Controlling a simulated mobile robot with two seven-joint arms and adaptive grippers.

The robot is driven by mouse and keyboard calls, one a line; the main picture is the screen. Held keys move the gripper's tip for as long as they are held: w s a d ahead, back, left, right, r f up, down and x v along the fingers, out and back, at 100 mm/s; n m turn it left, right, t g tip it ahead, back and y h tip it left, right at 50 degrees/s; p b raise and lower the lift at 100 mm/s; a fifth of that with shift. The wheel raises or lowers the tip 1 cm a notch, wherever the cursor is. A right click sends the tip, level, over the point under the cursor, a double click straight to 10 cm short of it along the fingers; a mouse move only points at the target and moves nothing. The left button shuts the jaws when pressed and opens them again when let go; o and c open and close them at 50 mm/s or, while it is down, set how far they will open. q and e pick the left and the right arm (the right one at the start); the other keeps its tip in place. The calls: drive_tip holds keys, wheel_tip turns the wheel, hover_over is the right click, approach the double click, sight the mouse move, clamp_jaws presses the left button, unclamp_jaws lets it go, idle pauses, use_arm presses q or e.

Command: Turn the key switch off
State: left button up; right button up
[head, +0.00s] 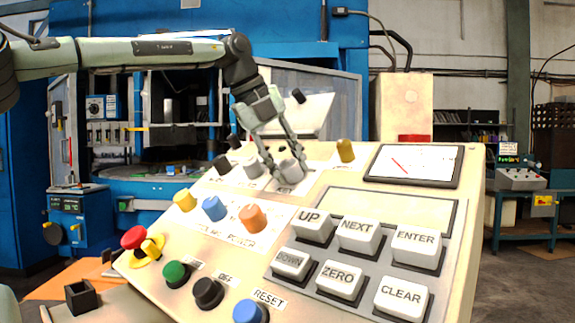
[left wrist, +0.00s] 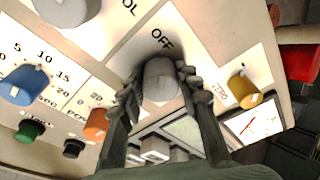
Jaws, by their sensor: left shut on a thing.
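The key switch (head: 290,174) is a grey round knob on the upper part of the sloping cream control panel (head: 340,290). My left gripper (head: 285,164) reaches down onto it from above, with one finger on each side. In the left wrist view the grey knob (left wrist: 160,82) sits between the two dark fingers of the left gripper (left wrist: 160,92), which are shut on it. An OFF label (left wrist: 162,38) shows close beside the knob. The fingers partly cover the knob's sides, and I cannot tell its exact turn. My right gripper is not in view.
A yellow knob (head: 345,151) and a meter (head: 413,165) stand right of the switch; other grey knobs are left. Blue (head: 214,208) and orange (head: 253,218) knobs, a red mushroom button (head: 133,237) and white keys (head: 360,235) lie nearer. Space above the panel is mostly clear.

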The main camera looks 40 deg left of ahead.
use_arm(q)
drive_tip(key=o, duration=1.2)
drive_tip(key=shift+c, duration=0.2)
drive_tip(key=v, duration=1.2)
drive_tip(key=shift+w, duration=0.1)
